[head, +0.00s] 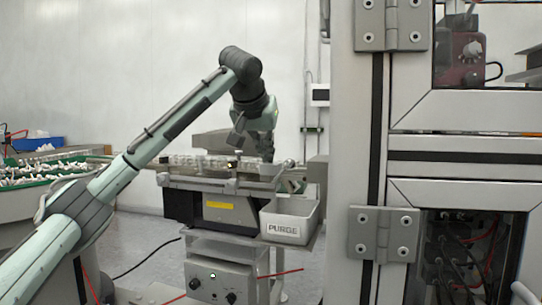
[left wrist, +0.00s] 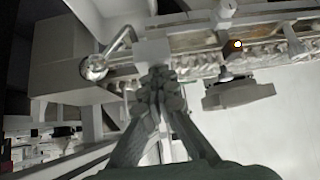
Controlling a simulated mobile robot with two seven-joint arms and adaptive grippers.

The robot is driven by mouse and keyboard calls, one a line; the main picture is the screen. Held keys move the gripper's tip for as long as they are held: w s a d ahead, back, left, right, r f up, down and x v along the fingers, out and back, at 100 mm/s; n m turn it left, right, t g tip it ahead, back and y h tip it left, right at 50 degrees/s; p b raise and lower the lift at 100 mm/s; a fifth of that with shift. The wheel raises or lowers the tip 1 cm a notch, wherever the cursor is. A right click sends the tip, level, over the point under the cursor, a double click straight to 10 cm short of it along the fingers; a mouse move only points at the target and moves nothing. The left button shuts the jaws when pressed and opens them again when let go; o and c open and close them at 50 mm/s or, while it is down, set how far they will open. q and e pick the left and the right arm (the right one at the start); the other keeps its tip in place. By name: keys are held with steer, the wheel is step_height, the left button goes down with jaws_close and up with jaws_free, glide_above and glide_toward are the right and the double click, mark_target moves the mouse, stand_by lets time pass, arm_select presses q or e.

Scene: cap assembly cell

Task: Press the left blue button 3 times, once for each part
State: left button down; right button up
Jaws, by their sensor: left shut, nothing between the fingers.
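My left arm reaches in from the left in the head view and bends down over the feeder machine (head: 215,207). My left gripper (left wrist: 158,82) is shut and empty in the left wrist view, its fingertips together in front of a pale block on the rail (left wrist: 198,65). I cannot tell whether the tips touch it. In the head view the fingertips are hard to make out against the machine. I cannot pick out a blue button in either view. My right gripper is in neither view.
A grey bin marked PURGE (head: 290,222) sits at the machine's right front. A metal frame with hinges (head: 384,232) fills the right side. A green-edged tray (head: 50,172) of white parts is at left.

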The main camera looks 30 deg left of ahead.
arm_select(q)
steer(key=shift+f, duration=0.6)
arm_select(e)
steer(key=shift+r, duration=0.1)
arm_select(q)
steer(key=v, duration=0.8)
steer(key=shift+r, duration=0.6)
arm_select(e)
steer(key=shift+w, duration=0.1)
